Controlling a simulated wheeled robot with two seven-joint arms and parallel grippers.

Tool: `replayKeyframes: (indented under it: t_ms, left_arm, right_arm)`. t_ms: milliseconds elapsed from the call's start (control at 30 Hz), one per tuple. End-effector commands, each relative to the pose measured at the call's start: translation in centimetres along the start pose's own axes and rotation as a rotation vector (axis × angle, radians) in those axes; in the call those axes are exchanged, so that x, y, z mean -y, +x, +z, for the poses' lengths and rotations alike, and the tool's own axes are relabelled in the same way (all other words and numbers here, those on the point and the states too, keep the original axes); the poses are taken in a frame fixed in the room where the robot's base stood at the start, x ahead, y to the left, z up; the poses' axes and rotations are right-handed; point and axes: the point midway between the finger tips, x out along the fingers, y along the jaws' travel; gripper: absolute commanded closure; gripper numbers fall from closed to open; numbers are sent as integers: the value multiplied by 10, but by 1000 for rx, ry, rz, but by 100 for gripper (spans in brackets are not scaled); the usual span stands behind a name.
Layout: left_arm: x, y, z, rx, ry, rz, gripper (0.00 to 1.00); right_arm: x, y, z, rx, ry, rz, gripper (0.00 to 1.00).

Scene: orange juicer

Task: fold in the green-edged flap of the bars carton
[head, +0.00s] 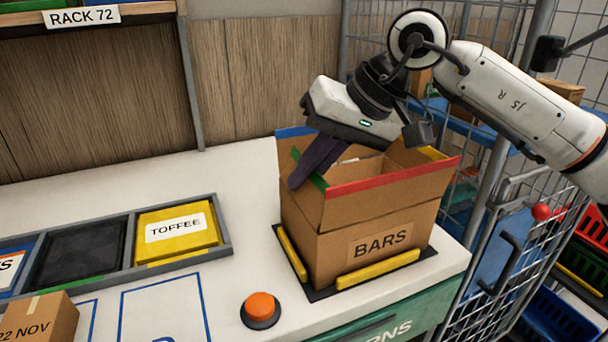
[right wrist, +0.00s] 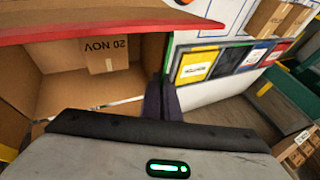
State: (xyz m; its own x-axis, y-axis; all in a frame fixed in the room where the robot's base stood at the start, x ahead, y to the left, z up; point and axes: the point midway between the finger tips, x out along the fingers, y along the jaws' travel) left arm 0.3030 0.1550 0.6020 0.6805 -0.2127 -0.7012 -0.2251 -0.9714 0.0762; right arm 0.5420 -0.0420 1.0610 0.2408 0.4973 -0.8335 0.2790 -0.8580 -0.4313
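The open bars carton (head: 335,257) stands on the bench, with its blue-, red- and yellow-edged flaps raised. The green-edged flap (head: 320,182) is on its left side. Its green edge shows on both sides of my right gripper's dark fingers, which hide its middle. My right gripper (head: 297,184) reaches down over the carton's left side, fingers together, tips at the flap. I cannot tell whether they touch it. In the right wrist view the fingers (right wrist: 163,100) lie beside the carton's wall, and the red-edged flap (right wrist: 90,31) crosses the top. My left gripper is not in view.
A small box marked 20 NOV (right wrist: 107,55) appears inside the carton. Yellow guide bars (head: 378,269) edge the carton's dark base. An orange button (head: 261,308) and a tray with yellow TOFFEE bin (head: 178,246) lie left. A wire cage (head: 475,270) stands right.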

Motion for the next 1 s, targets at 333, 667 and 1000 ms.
replayKeyframes:
  t_ms: [333, 667, 1000]
  left_arm:
    - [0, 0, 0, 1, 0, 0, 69]
    - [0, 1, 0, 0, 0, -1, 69]
    - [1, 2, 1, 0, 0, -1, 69]
  right_arm:
    - [0, 0, 0, -1, 0, 0, 84]
    - [0, -1, 0, -1, 0, 0, 79]
    - [0, -52, -1, -5, 0, 1, 79]
